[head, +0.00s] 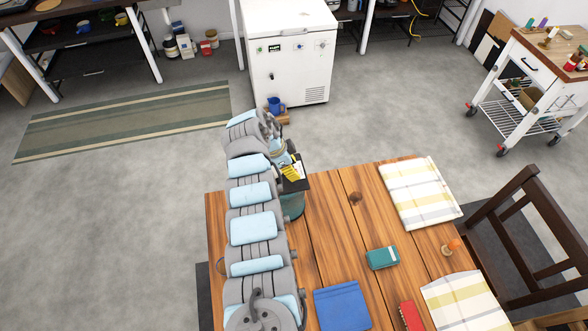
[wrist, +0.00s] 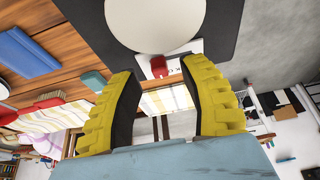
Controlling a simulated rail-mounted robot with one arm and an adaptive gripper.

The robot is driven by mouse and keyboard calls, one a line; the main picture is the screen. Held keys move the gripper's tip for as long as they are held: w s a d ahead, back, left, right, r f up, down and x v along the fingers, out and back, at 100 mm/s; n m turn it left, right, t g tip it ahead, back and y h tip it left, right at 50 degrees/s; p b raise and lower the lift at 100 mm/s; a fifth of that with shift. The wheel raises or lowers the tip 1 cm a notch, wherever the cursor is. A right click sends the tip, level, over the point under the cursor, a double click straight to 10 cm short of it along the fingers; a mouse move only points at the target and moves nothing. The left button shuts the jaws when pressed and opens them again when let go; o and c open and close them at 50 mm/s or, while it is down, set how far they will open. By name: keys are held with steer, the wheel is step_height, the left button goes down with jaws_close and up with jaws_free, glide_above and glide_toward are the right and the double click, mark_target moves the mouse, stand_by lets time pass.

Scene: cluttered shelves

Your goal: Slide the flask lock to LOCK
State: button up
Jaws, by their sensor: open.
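The flask (head: 292,207), with a teal body, stands at the left edge of the wooden table, partly hidden by my arm. A flat dark top (head: 296,183) covers it. In the wrist view, the dark top (wrist: 225,30) carries a large white round part (wrist: 155,22) and a white label strip (wrist: 188,56). A small red piece (wrist: 158,67), likely the lock slider, lies at the strip. My gripper (wrist: 160,66) has yellow fingers spread apart, with the red piece between their tips in the picture. Contact cannot be told. In the head view, my gripper (head: 290,170) is over the dark top. The lock's position is unreadable.
The wooden table (head: 325,235) holds a teal box (head: 383,258), a blue folded item (head: 342,306), a red item (head: 411,315) and striped cloths (head: 420,192). A chair (head: 530,235) stands at right. A white freezer (head: 290,55) stands beyond.

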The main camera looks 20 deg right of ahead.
steer(key=shift+d+f, duration=0.3)
steer(key=shift+f, duration=0.35)
